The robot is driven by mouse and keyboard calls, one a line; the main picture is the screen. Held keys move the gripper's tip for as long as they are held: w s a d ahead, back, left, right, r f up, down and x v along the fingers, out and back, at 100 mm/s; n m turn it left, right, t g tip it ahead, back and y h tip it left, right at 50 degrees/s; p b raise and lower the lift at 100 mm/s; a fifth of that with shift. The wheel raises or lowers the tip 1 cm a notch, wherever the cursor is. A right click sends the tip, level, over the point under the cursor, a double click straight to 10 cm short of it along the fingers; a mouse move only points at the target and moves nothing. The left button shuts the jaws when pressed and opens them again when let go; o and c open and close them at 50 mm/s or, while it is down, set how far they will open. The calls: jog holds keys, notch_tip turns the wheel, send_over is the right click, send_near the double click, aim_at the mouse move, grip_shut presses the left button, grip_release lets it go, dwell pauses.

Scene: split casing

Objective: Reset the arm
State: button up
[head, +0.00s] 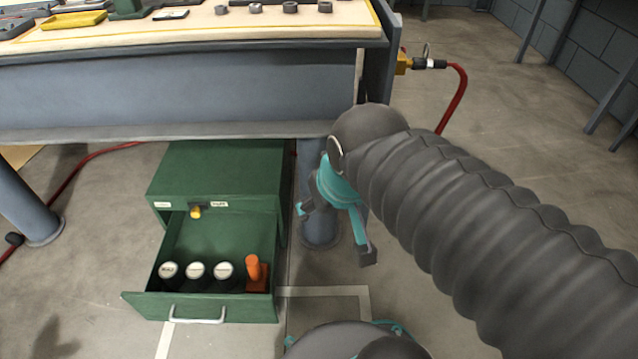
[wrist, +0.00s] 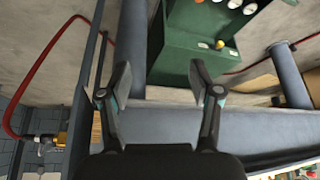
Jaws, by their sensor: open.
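My gripper (head: 333,228) is open and empty, with teal and dark fingers, at the end of my thick grey ribbed arm. In the head view it hangs in front of the table leg, to the right of the green cabinet. The wrist view shows its two spread fingers (wrist: 160,92) with nothing between them. The green cabinet (head: 222,170) stands under the table with its drawer (head: 200,309) pulled out. The drawer holds dark canisters with white lids (head: 196,270) and an orange-handled item (head: 255,272).
The workbench (head: 180,90) spans the upper left, with several small parts and a yellow tray (head: 73,20) on top. A red hose (head: 455,98) hangs from a fitting at its right end. The floor (head: 480,70) at the right is mostly clear.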

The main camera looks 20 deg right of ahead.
jog(key=shift+s+d+r, duration=0.1)
jog(key=shift+s, duration=0.35)
jog(key=shift+s+d+r, duration=0.1)
jog(key=shift+s, duration=0.3)
jog(key=shift+r, duration=0.1)
notch_tip(320, 180, up, 6)
jog(key=p, duration=0.6)
jog(key=shift+o, duration=0.4)
